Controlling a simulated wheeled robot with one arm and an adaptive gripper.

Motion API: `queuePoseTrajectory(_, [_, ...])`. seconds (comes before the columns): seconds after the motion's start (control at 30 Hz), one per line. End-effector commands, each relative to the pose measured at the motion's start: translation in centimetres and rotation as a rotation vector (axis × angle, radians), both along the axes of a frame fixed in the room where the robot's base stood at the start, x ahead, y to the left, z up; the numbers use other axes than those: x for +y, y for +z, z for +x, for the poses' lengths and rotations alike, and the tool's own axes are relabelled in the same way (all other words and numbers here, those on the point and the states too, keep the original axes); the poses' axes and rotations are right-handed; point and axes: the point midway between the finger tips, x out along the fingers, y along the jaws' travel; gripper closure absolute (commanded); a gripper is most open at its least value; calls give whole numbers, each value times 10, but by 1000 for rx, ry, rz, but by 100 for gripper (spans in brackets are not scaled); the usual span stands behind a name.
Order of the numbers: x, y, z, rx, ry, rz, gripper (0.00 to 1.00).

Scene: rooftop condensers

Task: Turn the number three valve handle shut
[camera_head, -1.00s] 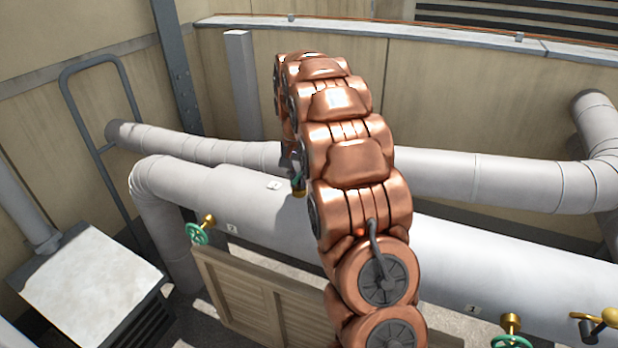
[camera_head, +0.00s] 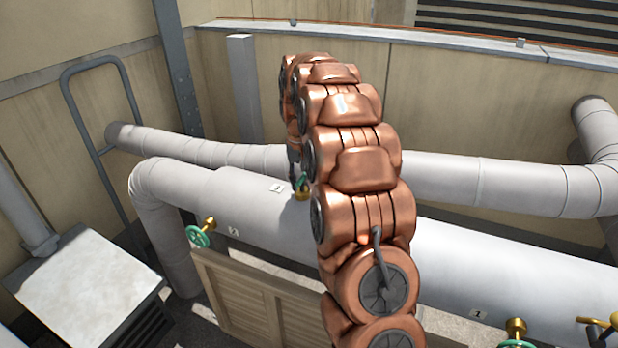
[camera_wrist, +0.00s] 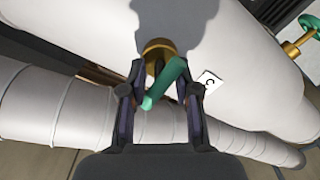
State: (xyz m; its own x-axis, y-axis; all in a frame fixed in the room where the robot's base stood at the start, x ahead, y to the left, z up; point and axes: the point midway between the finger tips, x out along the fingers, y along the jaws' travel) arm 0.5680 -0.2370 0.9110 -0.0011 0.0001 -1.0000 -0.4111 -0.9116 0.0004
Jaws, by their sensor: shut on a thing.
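The valve handle (camera_wrist: 165,84) in my gripper is green and shows as a slanted bar in the wrist view. It sits on a brass stem (camera_wrist: 157,52) on the large white pipe. My gripper (camera_wrist: 167,92) is shut on this handle, with a dark finger on each side. A white tag (camera_wrist: 209,82) beside it carries one mark, turned sideways and hard to read. In the head view the same handle (camera_head: 302,182) is small and partly covered by my arm, next to its tag (camera_head: 277,188). My fingers are mostly hidden there.
A green wheel valve (camera_head: 198,236) tagged 2 is on the left. Another green-handled valve (camera_head: 516,335) is near tag 1 at lower right, beside a brass lever fitting (camera_head: 600,322). A second white pipe (camera_head: 470,178) runs behind. A louvred wooden panel (camera_head: 240,290) stands in front.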

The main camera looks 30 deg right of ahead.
Motion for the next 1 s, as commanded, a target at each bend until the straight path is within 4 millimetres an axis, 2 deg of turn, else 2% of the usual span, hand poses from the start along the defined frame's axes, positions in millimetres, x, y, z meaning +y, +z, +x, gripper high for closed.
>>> queuePoseTrajectory(0.2, [-2, 1, -2, 1, 2, 0, 100])
queuePoseTrajectory(0.23, [-2, 1, -2, 1, 1, 0, 66])
queuePoseTrajectory(0.43, [-1, 1, -1, 0, 0, 1, 45])
queuePoseTrajectory(1.0, [16, -2, 9, 9, 0, -18, 44])
